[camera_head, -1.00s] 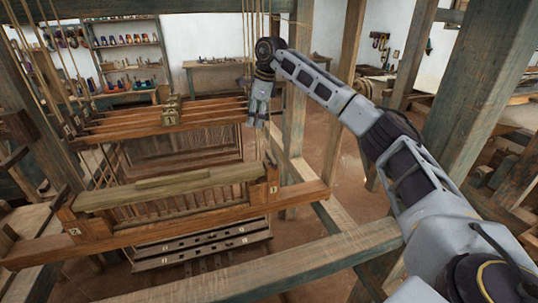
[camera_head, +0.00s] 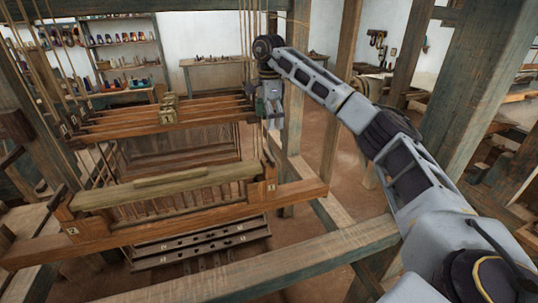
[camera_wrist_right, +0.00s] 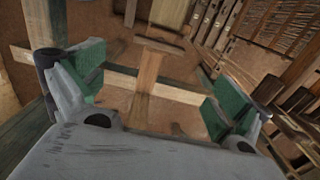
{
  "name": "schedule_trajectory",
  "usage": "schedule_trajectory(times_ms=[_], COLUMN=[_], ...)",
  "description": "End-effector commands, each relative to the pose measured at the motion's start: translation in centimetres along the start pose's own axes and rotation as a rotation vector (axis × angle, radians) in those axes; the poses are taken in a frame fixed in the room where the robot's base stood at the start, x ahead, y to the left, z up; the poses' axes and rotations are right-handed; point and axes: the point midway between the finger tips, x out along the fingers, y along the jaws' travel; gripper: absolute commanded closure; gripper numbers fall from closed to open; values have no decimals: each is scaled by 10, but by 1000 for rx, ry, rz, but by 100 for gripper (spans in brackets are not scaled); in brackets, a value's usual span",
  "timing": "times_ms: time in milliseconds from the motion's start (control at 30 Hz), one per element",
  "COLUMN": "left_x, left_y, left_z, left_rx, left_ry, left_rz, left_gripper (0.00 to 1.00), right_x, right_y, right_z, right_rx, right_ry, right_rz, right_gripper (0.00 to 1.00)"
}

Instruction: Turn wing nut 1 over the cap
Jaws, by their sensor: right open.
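In the head view a greenish wooden cap beam (camera_head: 170,187) lies across the brown loom beam. A small tag (camera_head: 271,187), which seems to read 1, is on the post at its right end, and a tag 2 (camera_head: 72,231) is at the left. I cannot make out wing nut 1 itself; it is too small or hidden. My right gripper (camera_head: 270,116) hangs pointing down, beyond and above the cap's right end, apart from it. In the right wrist view the right gripper (camera_wrist_right: 155,88) is open and empty, its green pads far apart. My left gripper is not in view.
Harness bars (camera_head: 165,118) lie left of the right gripper. An upright loom post (camera_head: 295,130) stands close to its right. A thick loom rail (camera_head: 260,262) crosses the front. Shelves (camera_head: 125,55) are at the back wall.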

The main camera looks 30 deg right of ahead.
Motion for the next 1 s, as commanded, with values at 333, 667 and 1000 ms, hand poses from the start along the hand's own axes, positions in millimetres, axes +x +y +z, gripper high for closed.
schedule_trajectory(times_ms=[333,667,1000], left_x=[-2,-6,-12], left_y=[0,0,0], left_z=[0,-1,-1], left_rx=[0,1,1], left_ry=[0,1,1], left_rz=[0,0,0], left_gripper=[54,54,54], right_x=[20,59,103], right_y=[0,1,0], right_z=[0,0,0], right_rx=[1,0,1], right_ry=[1,1,1], right_rz=[2,3,2], right_gripper=[0,0,0])
